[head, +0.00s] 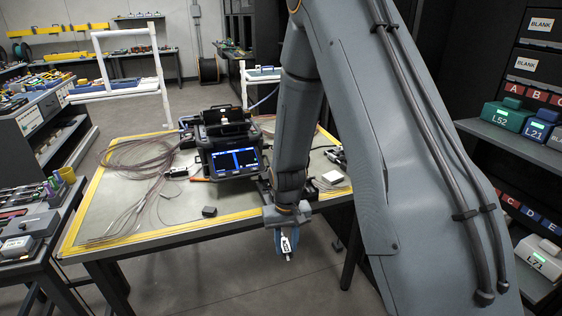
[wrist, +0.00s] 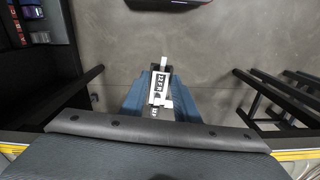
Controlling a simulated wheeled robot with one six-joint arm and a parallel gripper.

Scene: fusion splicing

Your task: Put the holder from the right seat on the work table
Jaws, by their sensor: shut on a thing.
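My gripper (head: 285,245) is shut on a small white holder (head: 286,245) with a dark label. In the wrist view the same holder (wrist: 160,88) stands out between the blue fingers, with grey floor beyond it. The gripper hangs just outside the front edge of the work table (head: 110,205), over the floor. The splicer (head: 234,160) stands on the table with its blue screen lit. Its seats are too small or hidden to make out.
Loose fibre coils (head: 135,155) lie on the table's left part. A small dark block (head: 209,211) sits near the front edge. A pale stack (head: 331,180) lies at the right, beside my arm. A shelf unit (head: 510,135) stands at the right.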

